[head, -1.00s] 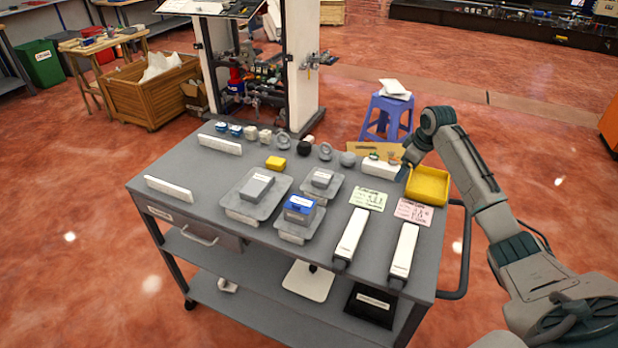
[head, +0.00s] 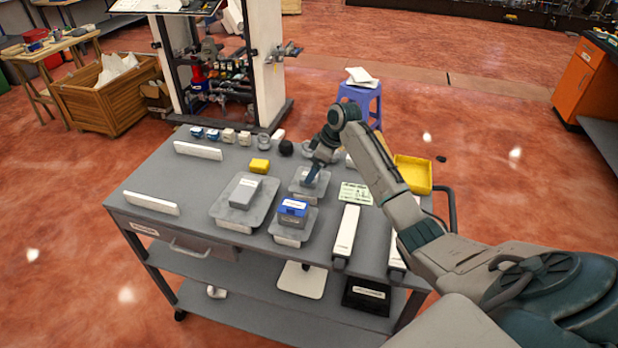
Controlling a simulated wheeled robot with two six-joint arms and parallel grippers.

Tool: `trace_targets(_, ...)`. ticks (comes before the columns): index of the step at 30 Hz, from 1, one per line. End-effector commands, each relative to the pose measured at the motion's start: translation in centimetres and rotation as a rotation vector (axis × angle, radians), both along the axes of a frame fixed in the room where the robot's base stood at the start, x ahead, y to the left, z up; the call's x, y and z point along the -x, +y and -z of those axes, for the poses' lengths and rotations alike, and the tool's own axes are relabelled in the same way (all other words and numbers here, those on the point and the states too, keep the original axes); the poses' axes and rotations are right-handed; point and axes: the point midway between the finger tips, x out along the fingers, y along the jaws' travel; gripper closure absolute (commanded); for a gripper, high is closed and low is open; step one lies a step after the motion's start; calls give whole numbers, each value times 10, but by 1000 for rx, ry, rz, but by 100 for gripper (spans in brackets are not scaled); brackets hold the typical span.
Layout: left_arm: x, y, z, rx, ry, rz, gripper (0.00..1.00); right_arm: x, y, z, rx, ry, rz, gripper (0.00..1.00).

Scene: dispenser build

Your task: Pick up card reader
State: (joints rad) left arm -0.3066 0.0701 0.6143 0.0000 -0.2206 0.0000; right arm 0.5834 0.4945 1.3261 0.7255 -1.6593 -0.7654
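No label is readable, so I cannot tell for certain which item is the card reader. My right gripper (head: 312,178) points down over a small grey tray (head: 296,189) on the cart. The small grey box seen in that tray earlier is mostly hidden behind the gripper. I cannot tell whether the fingers touch it or how far they are apart. A larger tray (head: 225,212) to the left holds a grey labelled box (head: 245,192). A nearer tray (head: 287,238) holds a blue-topped grey box (head: 293,211). My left gripper is not in view.
A yellow block (head: 260,166) lies behind the trays. Long white bars lie at the cart's left (head: 151,203) and front right (head: 345,232). A green card (head: 355,194) and yellow bin (head: 413,174) are right of the gripper. The left middle of the grey cart top (head: 180,178) is clear.

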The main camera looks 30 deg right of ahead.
Motion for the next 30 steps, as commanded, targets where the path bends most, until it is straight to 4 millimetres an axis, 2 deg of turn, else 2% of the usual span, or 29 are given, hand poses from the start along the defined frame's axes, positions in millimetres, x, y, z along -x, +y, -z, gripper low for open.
trace_targets(1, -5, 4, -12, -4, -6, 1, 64, -2, 3, 4, -4, 5, 1, 16)
trace_targets(6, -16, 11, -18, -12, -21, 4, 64, -8, 7, 25, -1, 1, 1, 16)
trace_targets(14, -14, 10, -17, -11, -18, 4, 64, -9, 8, 31, 0, 0, 1, 16)
trace_targets(17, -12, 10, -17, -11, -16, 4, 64, -9, 8, 31, 0, 0, 1, 32)
trace_targets(21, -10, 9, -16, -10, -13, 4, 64, -9, 8, 30, 0, 0, 1, 60)
trace_targets(23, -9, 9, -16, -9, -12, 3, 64, -9, 8, 30, 0, 0, 1, 70)
trace_targets(30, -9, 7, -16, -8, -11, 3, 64, -9, 8, 29, 1, -1, 1, 70)
